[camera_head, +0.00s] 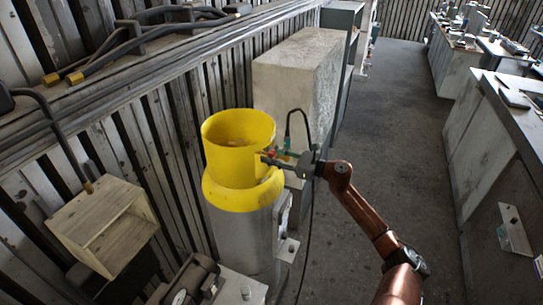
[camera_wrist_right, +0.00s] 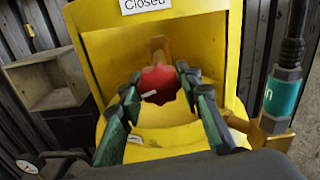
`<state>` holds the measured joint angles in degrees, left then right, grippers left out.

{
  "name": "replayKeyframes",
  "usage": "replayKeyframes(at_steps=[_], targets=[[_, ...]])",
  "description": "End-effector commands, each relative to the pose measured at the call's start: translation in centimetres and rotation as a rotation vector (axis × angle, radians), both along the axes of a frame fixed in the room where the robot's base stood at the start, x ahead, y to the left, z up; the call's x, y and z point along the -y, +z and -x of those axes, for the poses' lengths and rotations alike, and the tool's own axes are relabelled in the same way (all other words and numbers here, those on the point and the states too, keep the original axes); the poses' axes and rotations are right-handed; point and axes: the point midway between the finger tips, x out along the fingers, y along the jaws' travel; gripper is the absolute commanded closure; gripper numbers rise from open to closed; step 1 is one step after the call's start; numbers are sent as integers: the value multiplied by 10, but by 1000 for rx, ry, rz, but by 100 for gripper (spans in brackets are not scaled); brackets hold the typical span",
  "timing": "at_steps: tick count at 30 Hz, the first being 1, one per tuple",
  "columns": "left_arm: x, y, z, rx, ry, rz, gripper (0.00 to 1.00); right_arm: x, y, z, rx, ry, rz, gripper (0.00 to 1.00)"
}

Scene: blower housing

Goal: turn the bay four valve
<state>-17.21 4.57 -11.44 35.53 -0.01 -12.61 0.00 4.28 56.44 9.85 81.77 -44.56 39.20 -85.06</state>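A red lobed valve knob (camera_wrist_right: 160,86) sits inside a recess in the yellow housing (camera_wrist_right: 110,62), seen in the right wrist view. A white mark shows on its lower left. A white sign reading "Closed" (camera_wrist_right: 146,4) is above it. The yellow housing (camera_head: 236,185) also shows in the head view, on top of a grey cylinder (camera_head: 243,240). My right gripper (camera_wrist_right: 159,76) is open, with its two green fingers on either side of the knob; contact cannot be told. In the head view my right gripper (camera_head: 272,156) reaches into the housing's right side. My left gripper is out of view.
A teal-and-black cable connector (camera_wrist_right: 283,92) stands close right of the fingers. An open wooden box (camera_head: 105,228) is at the left, by the ribbed wall. A concrete block (camera_head: 290,80) stands behind the housing. Workbenches (camera_head: 500,150) line the right; the floor between is clear.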

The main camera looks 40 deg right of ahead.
Motion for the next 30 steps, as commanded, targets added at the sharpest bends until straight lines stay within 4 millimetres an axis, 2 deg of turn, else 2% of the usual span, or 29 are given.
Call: replayKeyframes(at_steps=[2,9,20,30], targets=[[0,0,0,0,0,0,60,1,0,0,0,-2,0,76],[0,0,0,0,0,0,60,1,1,0,0,-3,0,92],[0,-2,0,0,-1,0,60,1,1,0,-26,-3,-53,92],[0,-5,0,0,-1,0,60,1,1,0,-139,-4,-273,92]])
